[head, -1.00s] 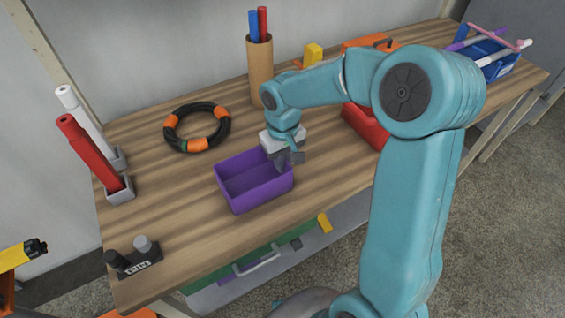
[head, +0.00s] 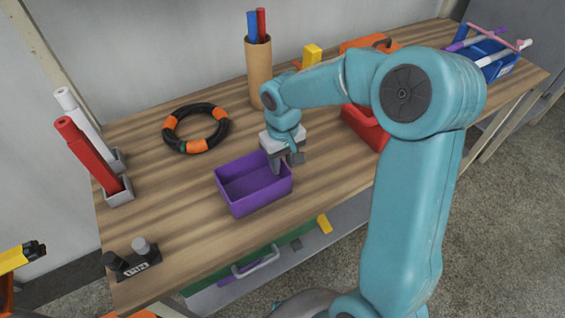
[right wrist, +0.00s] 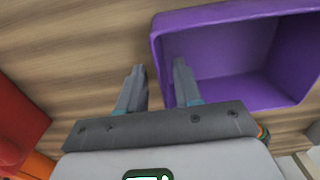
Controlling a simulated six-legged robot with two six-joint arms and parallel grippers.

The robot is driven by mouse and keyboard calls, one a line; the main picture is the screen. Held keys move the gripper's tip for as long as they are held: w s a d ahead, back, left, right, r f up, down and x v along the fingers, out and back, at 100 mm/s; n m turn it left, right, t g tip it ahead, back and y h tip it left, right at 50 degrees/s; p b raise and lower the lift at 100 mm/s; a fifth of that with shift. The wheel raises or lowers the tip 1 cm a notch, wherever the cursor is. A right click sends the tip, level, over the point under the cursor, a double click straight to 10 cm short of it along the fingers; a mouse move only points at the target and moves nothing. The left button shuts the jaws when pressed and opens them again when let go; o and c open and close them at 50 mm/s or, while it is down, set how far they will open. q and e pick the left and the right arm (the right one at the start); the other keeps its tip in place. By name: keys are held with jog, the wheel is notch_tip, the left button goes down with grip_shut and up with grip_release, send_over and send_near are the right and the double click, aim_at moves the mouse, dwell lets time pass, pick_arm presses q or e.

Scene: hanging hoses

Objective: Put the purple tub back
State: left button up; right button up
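The purple tub (head: 245,197) stands upright and looks empty on the wooden bench, near its front edge. My right gripper (head: 286,162) is at the tub's right end, pointing down. In the right wrist view its two fingers (right wrist: 159,80) are apart, astride a wall of the tub (right wrist: 235,15). One finger is outside the tub and the other is over its inside. A gap shows between the fingers, and neither clearly presses on the wall.
The wooden bench (head: 190,235) holds a black-and-orange ring (head: 197,145), a brown cylinder with red and blue sticks (head: 259,75), red and white tubes in grey holders (head: 88,155), a red box (head: 362,125) and a blue bin (head: 495,65). A dark block with knobs (head: 138,265) is front left.

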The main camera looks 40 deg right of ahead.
notch_tip(320, 180, up, 11)
jog(key=p, duration=0.1)
jog(key=shift+s+f, duration=0.1)
jog(key=shift+s, duration=0.05)
dwell(0.6)
